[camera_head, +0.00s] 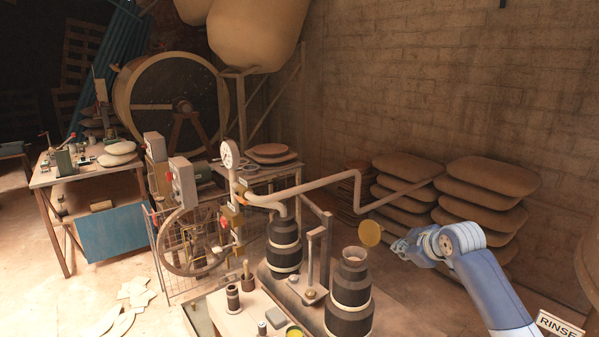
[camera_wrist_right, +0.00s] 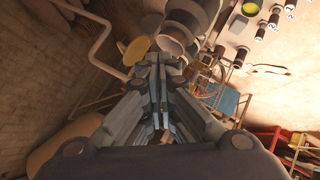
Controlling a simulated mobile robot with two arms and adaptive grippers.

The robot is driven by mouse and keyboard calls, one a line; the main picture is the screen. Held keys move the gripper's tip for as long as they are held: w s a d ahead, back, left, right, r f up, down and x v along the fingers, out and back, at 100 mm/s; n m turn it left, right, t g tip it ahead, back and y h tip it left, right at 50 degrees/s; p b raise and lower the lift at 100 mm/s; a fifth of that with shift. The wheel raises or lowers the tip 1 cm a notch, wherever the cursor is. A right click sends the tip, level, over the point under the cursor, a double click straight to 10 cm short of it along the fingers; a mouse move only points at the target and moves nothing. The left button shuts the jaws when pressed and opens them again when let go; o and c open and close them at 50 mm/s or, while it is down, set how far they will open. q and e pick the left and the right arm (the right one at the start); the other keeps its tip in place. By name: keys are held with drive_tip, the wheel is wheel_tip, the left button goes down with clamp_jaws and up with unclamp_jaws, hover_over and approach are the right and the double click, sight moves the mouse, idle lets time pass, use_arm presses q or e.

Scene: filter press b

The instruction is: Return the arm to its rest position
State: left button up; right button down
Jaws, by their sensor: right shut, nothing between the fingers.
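My right arm (camera_head: 485,285) comes in from the lower right in the head view. Its gripper (camera_head: 400,245) points left, beside a yellow disc (camera_head: 370,233). The gripper is shut and empty. In the wrist view the right gripper's fingers (camera_wrist_right: 157,95) lie close together, with the yellow disc (camera_wrist_right: 137,50) beyond the tips. I cannot tell whether the tips touch the disc. My left gripper is not in view.
Stacked sacks (camera_head: 480,192) lie by the wall behind my arm. A RINSE sign (camera_head: 559,325) is at lower right.

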drive_tip(key=s+a+f+m+g, duration=0.15)
drive_tip(key=s+a+f, duration=0.25)
drive_tip(key=s+f, duration=0.6)
drive_tip(key=s+a+f+m+g, duration=0.15)
drive_tip(key=s+a+f, duration=0.25)
drive_tip(key=s+f, duration=0.6)
drive_tip(key=s+d+f+m+g+h, duration=0.1)
drive_tip(key=s+f+m+g, duration=0.15)
drive_tip(key=s, duration=1.25)
drive_tip(key=s+d+f+m+g+h, duration=0.1)
drive_tip(key=s+m, duration=0.2)
drive_tip(key=s, duration=1.1)
drive_tip(key=s+f+g, duration=0.1)
drive_tip(key=s+f, duration=0.2)
drive_tip(key=f, duration=2.5)
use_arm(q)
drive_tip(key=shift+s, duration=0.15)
use_arm(e)
drive_tip(key=s+d+f+g, duration=0.1)
drive_tip(key=s+d+f, duration=0.1)
drive_tip(key=s+f, duration=1.2)
drive_tip(key=shift+s+d, duration=0.4)
drive_tip(key=shift+s, duration=0.7)
drive_tip(key=shift+n+g, duration=0.25)
